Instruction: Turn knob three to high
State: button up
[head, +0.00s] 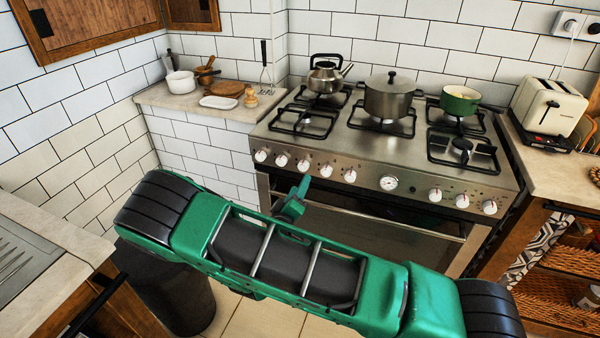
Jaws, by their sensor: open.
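The steel stove (400,140) stands against the back wall with a row of white knobs along its front panel. Counting from the left, the third knob (303,165) is in plain view, but its setting and any number are too small to read. My gripper (291,202) shows as a green finger-like part just below and in front of that knob, apart from it as far as I can tell. It is open with nothing seen in it. My green and black arm hides much of it.
A kettle (326,77), a steel pot (389,97) and a green pot (460,100) sit on the hob. The oven handle (400,225) runs below the knobs. A toaster (549,107) is at right. Counters flank the stove.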

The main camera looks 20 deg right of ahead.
aim_at(301, 168)
jog(key=shift+n+t+y, duration=0.4)
jog(key=shift+n, duration=0.1)
jog(key=x, duration=0.3)
jog(key=a+x, duration=0.1)
jog(key=x, duration=0.2)
jog(key=w+f+x, duration=0.1)
jog(key=x, duration=0.3)
jog(key=shift+a, duration=0.3)
jog(key=shift+r, duration=0.1)
